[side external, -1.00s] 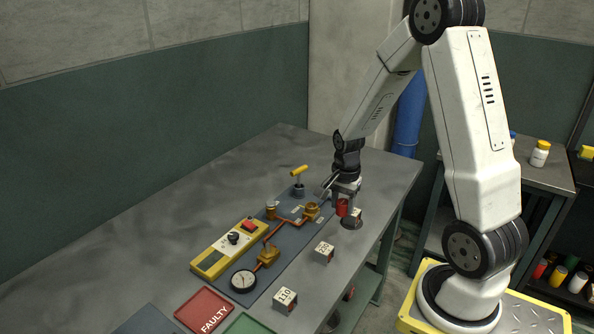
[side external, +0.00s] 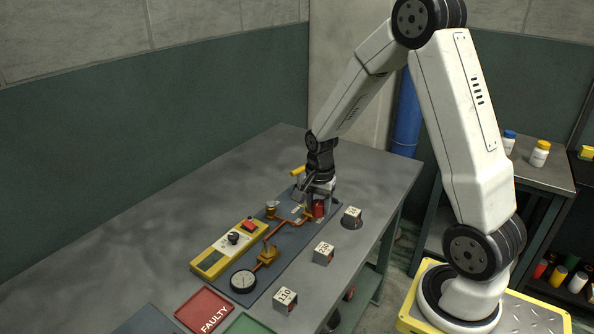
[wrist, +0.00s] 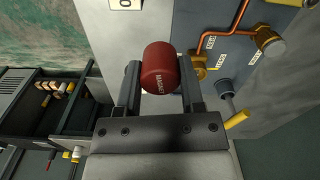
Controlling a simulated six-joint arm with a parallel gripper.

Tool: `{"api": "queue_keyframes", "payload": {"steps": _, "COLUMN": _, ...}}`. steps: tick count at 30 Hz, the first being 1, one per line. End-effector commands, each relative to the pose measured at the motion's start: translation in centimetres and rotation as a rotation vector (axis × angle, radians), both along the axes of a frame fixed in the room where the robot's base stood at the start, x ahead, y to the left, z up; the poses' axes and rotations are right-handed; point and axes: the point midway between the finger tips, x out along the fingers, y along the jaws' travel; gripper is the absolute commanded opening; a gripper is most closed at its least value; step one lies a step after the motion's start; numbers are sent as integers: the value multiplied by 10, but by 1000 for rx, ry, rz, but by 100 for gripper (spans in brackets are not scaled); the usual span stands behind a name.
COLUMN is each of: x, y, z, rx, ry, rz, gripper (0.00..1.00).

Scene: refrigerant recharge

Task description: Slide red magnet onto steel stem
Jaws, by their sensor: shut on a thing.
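My gripper (side external: 317,201) is shut on the red magnet (side external: 319,209), a short cylinder marked MAGNET. In the wrist view the magnet (wrist: 160,66) sits between the two fingertips. In the side view it is low over the far end of the grey valve panel (side external: 284,233), close to the brass fitting there. In the wrist view a brass fitting (wrist: 199,67) shows just right of the magnet, partly behind the right finger. I cannot clearly make out the steel stem, or whether the magnet touches anything.
A yellow box (side external: 229,248), gauge (side external: 243,281) and red FAULTY tray (side external: 206,310) are nearer. The table's left side is clear.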

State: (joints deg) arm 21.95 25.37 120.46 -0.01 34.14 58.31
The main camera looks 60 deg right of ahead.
Motion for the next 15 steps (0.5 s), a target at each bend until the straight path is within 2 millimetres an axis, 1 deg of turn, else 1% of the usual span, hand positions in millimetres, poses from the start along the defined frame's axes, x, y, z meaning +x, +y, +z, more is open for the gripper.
{"api": "queue_keyframes", "payload": {"steps": 1, "x": 9, "y": 12, "z": 1, "rx": 0, "ry": 0, "rz": 38, "gripper": 0}}
{"api": "queue_keyframes", "payload": {"steps": 6, "x": 35, "y": 49, "z": 6, "rx": 0, "ry": 0, "rz": 156, "gripper": 0}}
{"api": "queue_keyframes", "payload": {"steps": 12, "x": 57, "y": 91, "z": 10, "rx": 0, "ry": -1, "rz": 275, "gripper": 0}}
{"api": "queue_keyframes", "payload": {"steps": 15, "x": 64, "y": 106, "z": 12, "rx": 0, "ry": 0, "rz": 315, "gripper": 0}}
